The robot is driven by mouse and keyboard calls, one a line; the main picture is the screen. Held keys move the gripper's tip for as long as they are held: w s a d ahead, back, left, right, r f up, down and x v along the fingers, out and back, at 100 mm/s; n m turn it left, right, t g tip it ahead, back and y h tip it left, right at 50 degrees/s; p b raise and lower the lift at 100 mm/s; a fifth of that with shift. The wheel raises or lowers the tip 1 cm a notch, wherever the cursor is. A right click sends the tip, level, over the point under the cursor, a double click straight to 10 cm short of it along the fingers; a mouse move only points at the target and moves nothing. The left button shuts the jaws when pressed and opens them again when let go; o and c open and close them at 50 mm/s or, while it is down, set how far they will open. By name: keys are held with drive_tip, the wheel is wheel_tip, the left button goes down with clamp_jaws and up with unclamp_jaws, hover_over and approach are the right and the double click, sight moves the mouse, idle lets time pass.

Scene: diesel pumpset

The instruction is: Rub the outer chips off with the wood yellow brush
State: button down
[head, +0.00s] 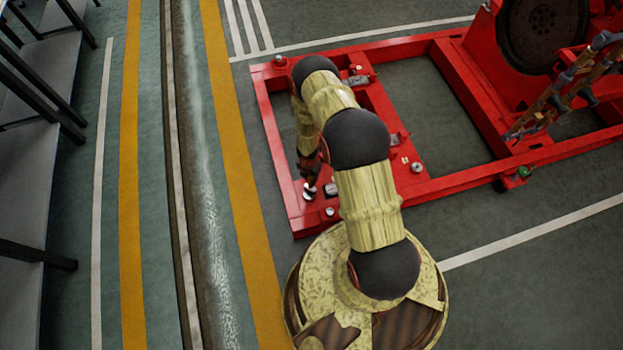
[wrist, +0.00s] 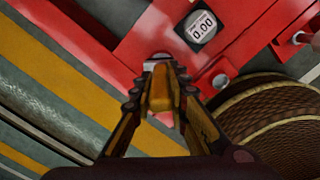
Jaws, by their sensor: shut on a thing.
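My gripper (wrist: 160,90) is shut on the yellow wood brush (wrist: 161,92), whose blunt yellow end shows between the two fingers in the wrist view. A small grey piece shows just past the brush end; I cannot tell whether it is part of the brush. In the head view my gripper (head: 311,178) hangs low over the near left corner of the red frame (head: 297,213), close above a small round grey and white part (head: 309,193). Whether the brush touches anything is hidden. I cannot make out any chips.
A gauge reading 0.00 (wrist: 201,26) and a silver bolt (wrist: 221,80) sit on the red frame close to my gripper. A large dark wheel (head: 543,30) stands at the back right. Grey racks (head: 30,190) stand at the left, with free floor between.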

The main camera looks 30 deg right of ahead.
drive_tip(key=shift+w+a, duration=0.25)
drive_tip(key=shift+a, duration=0.5)
drive_tip(key=shift+f, duration=0.1)
drive_tip(key=shift+d, duration=0.1)
drive_tip(key=shift+s+d, duration=0.2)
drive_tip(key=shift+d, duration=0.35)
drive_tip(key=shift+s+d, duration=0.15)
drive_tip(key=shift+d, duration=0.4)
wheel_tip(320, 180, up, 8)
drive_tip(key=p, duration=0.6)
